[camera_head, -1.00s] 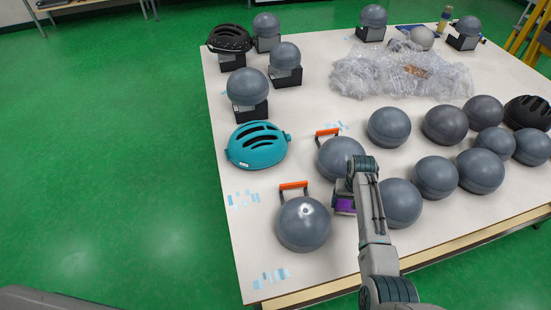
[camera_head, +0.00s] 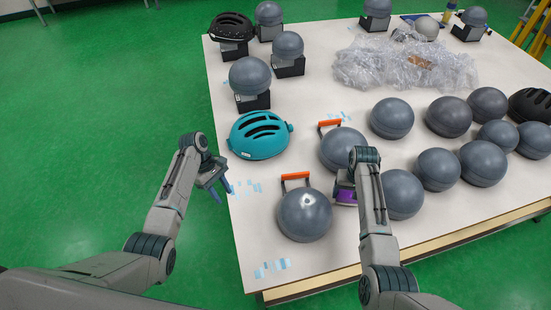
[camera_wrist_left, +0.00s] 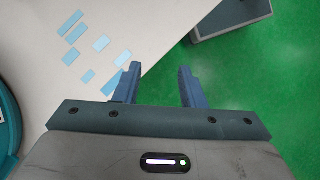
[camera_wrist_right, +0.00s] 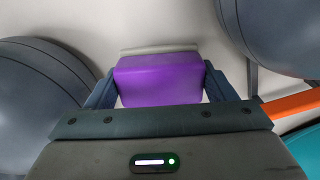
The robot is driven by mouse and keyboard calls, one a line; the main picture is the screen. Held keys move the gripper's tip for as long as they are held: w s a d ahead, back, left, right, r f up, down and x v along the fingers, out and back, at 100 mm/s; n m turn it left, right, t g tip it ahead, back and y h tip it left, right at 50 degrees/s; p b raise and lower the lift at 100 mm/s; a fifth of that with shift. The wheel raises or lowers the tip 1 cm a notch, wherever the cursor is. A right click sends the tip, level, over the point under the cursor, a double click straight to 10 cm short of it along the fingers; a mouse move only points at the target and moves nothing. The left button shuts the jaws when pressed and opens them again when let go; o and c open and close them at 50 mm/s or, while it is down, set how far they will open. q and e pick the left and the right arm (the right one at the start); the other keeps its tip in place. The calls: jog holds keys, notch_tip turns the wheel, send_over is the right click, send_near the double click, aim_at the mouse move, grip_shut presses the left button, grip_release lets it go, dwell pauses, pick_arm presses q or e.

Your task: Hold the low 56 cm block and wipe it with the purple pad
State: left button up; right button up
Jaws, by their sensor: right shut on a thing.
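Two grey round blocks with orange handles are on the table in the head view: a front one (camera_head: 305,218) with its handle (camera_head: 296,176), and one behind it (camera_head: 340,150). No size marking is readable, so I cannot tell which is the 56 cm block. My right gripper (camera_wrist_right: 160,66) is shut on the purple pad (camera_wrist_right: 158,84); the pad also shows in the head view (camera_head: 346,197), right of the front block and apart from it. My left gripper (camera_head: 218,190) is open and empty at the table's left edge; its parted fingers show in the left wrist view (camera_wrist_left: 160,72).
A teal helmet (camera_head: 259,137) lies behind the left gripper. Several grey balls (camera_head: 403,194) crowd the right side. Balls on black stands (camera_head: 249,80) and bubble wrap (camera_head: 405,66) are farther back. Bare tabletop with blue tape pieces (camera_head: 272,268) lies left and front.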

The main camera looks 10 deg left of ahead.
aim_at(287, 175)
pick_arm(q)
jog(key=w+d+r+n+t, duration=0.2)
jog(key=w+d+r+n, duration=0.25)
jog(key=d, duration=0.45)
jog(key=w+d+r+n+t, duration=0.35)
jog(key=w+d, duration=0.25)
jog(key=d, duration=0.2)
jog(key=shift+g+y, duration=0.3)
jog(key=shift+g, duration=0.15)
jog(key=x, duration=1.2)
jog(key=shift+s, duration=0.2)
grip_shut()
